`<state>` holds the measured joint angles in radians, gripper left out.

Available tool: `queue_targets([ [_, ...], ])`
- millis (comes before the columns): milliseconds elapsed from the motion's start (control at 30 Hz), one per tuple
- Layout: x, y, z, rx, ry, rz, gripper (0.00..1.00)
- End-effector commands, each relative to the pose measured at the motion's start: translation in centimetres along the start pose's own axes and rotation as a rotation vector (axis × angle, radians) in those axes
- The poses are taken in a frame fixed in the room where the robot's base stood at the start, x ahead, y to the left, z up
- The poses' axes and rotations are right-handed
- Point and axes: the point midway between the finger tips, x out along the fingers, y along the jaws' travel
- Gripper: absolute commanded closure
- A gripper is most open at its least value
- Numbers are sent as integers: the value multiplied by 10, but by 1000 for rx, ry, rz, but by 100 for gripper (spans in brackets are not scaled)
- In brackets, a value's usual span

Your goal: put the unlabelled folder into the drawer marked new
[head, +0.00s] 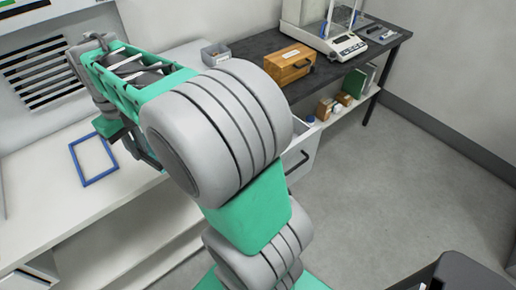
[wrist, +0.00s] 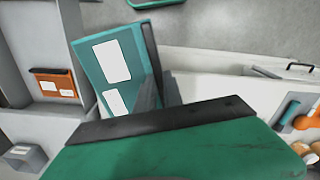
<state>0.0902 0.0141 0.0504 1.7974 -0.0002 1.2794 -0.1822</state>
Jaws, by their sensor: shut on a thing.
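A plain green folder (wrist: 175,155) with a dark spine fills the bottom of the wrist view; no label shows on its visible part. My gripper (head: 108,117) is shut on this folder, above the white desk in the head view.
A teal folder (wrist: 112,62) with white labels stands beyond the held one. A wooden box (head: 290,65), a grey bin (head: 216,54) and a balance (head: 338,42) are on the dark table. A blue frame (head: 92,181) lies on the desk.

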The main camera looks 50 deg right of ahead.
Motion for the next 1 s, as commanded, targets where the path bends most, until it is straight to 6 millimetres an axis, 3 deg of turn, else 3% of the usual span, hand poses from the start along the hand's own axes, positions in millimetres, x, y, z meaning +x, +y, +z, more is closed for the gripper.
queue_targets([
  [167, 20, 66, 38, -277, 1, 0, 100],
  [400, 52, 159, 128, -765, 2, 1, 100],
  [600, 74, 198, 197, -1119, 2, 3, 100],
  [767, 81, 208, 219, -1243, 2, 2, 100],
  [1000, 99, 249, 212, -1256, 2, -2, 100],
])
